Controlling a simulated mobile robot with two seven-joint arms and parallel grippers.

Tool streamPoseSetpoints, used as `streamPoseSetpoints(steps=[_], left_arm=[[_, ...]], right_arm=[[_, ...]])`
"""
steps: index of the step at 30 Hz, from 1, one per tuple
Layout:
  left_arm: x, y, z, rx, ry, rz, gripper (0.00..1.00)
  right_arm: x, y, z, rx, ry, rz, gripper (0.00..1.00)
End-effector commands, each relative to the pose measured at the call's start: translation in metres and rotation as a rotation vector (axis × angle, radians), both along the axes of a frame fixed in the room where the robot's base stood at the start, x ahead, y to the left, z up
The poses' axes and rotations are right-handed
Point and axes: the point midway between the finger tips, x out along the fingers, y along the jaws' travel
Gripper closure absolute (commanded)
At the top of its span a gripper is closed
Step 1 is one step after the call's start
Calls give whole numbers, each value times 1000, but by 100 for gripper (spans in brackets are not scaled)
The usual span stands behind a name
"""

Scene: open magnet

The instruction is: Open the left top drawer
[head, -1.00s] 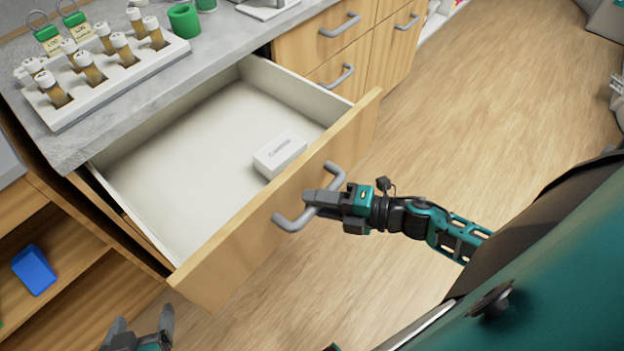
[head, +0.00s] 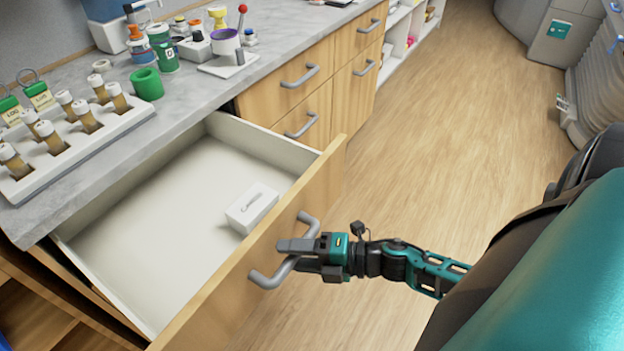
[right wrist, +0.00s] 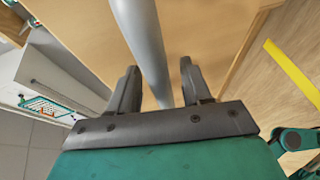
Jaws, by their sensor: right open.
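The left top drawer (head: 300,213) is pulled far out of the counter, and its white inside shows. A small white box (head: 252,207) lies in it. My right gripper (head: 284,247) is at the grey bar handle (head: 266,282) on the drawer front. In the right wrist view the handle (right wrist: 148,50) runs between the two open fingers (right wrist: 158,85), with a gap on each side. My left gripper is outside the head view.
The grey counter (head: 60,190) holds a white rack (head: 75,150) of brown vials, a green cup (head: 147,84) and several bottles. Closed wooden drawers (head: 285,100) stand further along. The wooden floor (head: 440,150) to the right is clear.

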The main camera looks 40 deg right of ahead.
Motion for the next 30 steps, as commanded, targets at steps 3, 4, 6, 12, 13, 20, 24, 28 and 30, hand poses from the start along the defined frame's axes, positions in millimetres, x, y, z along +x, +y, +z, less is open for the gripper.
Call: streamPoseSetpoints(steps=[3,4,6,12,13,20,24,28,30], left_arm=[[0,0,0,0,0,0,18],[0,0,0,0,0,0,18],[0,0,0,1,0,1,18],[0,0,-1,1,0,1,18],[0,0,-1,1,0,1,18],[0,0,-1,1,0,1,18],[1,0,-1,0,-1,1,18],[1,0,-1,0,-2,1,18],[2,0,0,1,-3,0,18]], right_arm=[[-1,0,0,1,1,0,52],[-2,-1,0,0,1,0,52],[-6,-5,1,-1,1,0,52],[-31,-28,6,-3,4,0,52],[-36,-33,7,-2,5,0,52],[-71,-65,17,-2,4,-1,52],[-85,-79,21,0,3,-1,52],[-92,-85,23,-1,1,-1,52],[-93,-86,23,-1,-1,-1,52]])
